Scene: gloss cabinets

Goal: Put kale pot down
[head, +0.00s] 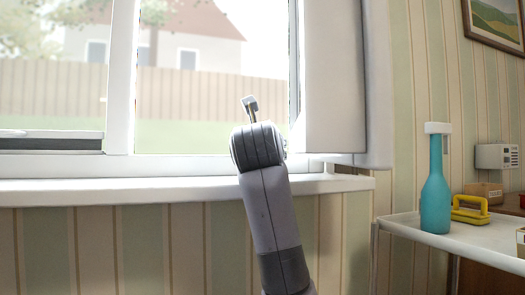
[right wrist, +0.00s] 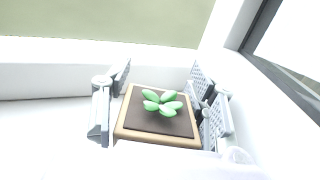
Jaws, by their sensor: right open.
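The kale pot (right wrist: 140,122) shows in the right wrist view as a square pot with a light wooden rim, dark soil and several green leaves. My right gripper (right wrist: 161,80) is open, with grey fingers to the left and right of the pot. White surface surrounds the pot; how its base meets that surface is hidden. In the head view my right arm reaches up to the window, and its wrist hides the pot and most of the gripper. My left gripper is not in view.
The white window sill (head: 150,188) runs below the window. A white window frame part (head: 335,80) stands close to the right of my arm. At the right, a white tray table (head: 470,245) holds a teal bottle (head: 435,195) and a yellow object (head: 470,212).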

